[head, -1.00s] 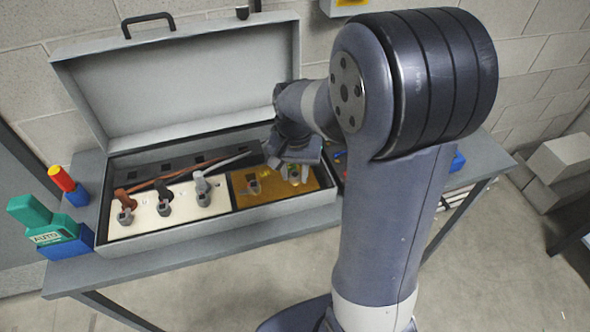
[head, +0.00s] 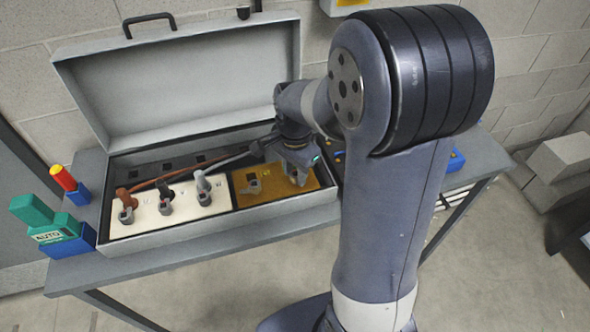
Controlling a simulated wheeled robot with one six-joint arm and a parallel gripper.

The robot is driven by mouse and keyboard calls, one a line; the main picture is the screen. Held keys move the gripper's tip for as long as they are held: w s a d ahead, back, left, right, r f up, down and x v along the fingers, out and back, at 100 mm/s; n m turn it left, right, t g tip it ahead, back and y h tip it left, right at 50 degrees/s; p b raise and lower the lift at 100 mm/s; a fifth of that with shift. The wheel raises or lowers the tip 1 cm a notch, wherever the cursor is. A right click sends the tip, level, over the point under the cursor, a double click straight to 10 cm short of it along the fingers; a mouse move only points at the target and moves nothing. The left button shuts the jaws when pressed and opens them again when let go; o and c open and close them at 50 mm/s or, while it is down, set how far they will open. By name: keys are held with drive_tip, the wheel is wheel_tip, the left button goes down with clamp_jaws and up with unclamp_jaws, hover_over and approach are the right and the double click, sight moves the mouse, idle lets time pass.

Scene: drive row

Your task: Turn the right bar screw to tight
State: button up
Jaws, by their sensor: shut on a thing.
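The brass-coloured plate (head: 274,192) lies in the right part of the open grey case. On its left stands a small grey bar screw (head: 254,186), uncovered. My gripper (head: 299,179) points down at the plate's right side, shut on the right bar screw (head: 300,179). The fingers and wrist hide most of that screw, so I cannot tell its bar's angle.
A white panel (head: 150,221) left of the plate bears several screw-like fittings with cables. The case's raised lid (head: 200,80) stands behind my wrist. A green and blue device (head: 52,228) sits at the table's left. Blue items lie to the right.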

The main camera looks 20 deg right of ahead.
sight(295, 177)
idle(0.4)
drive_tip(key=o, duration=0.9)
drive_tip(key=shift+r, duration=0.15)
wheel_tip(295, 177, up, 11)
drive_tip(key=shift+f, duration=0.2)
wheel_tip(295, 177, down, 11)
drive_tip(key=shift+f, duration=0.1)
drive_tip(key=shift+n, duration=0.3)
